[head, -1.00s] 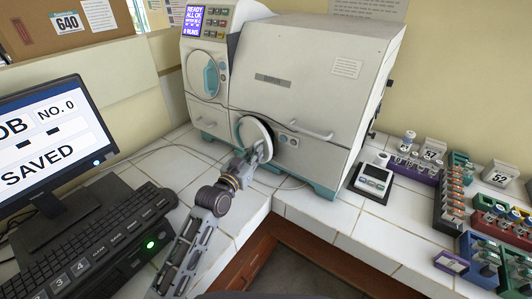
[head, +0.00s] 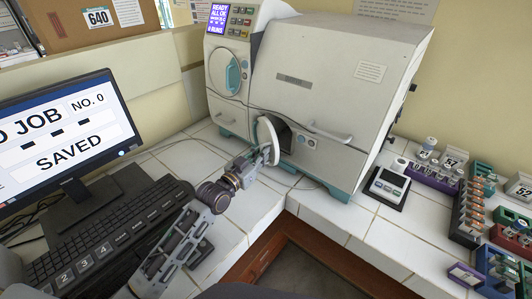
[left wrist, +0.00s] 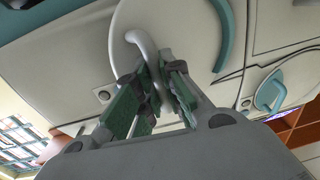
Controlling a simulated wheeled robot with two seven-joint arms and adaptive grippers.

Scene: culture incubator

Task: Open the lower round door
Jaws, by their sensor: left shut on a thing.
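The white incubator (head: 318,82) stands on the tiled bench. Its lower round door (head: 267,141) stands partly open, swung outward and seen nearly edge-on. A dark round opening (head: 285,137) shows to its right. My left gripper (head: 268,156) is at the outer side of this door. In the left wrist view, its green-padded fingers (left wrist: 155,95) are shut around the pale curved door handle (left wrist: 146,48); the door's pale face (left wrist: 190,40) lies behind. My right gripper is not in view.
An upper round door (head: 227,73) with a teal handle looks shut. A monitor (head: 70,135) and keyboard (head: 115,225) stand left of my left arm. A small scale (head: 388,187) and vial racks (head: 470,205) are at right.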

